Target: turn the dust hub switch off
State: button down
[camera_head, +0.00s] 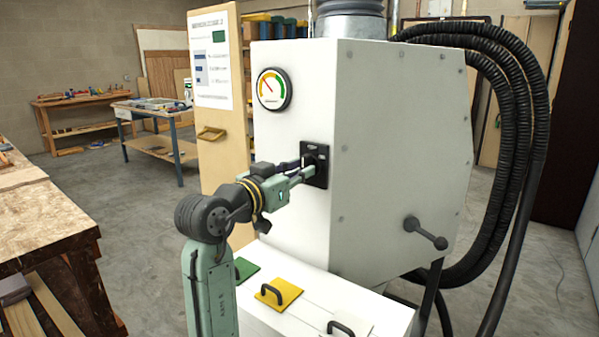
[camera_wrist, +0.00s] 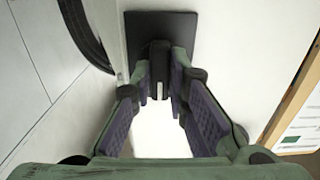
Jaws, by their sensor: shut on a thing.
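The dust hub (camera_head: 400,130) is a large white cabinet with a round gauge (camera_head: 274,89) on its front face. The black switch plate (camera_head: 315,163) sits on that face, below and to the right of the gauge. It also shows at the top of the wrist view (camera_wrist: 180,28). My gripper (camera_head: 305,170) reaches the plate from the left. In the wrist view my gripper's fingers (camera_wrist: 165,82) are closed around a dark switch knob (camera_wrist: 158,58) with a pale line on it. The fingers hide part of the knob.
Black hoses (camera_head: 520,110) loop down the hub's right side. A side lever (camera_head: 425,233) sticks out low on the right. A ledge below carries a yellow panel (camera_head: 284,292) and a green panel (camera_head: 246,268). A wooden workbench (camera_head: 45,220) stands at left.

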jog(key=c, duration=1.6)
grip_release()
jog(key=shift+o, duration=0.2)
jog(key=v, duration=1.2)
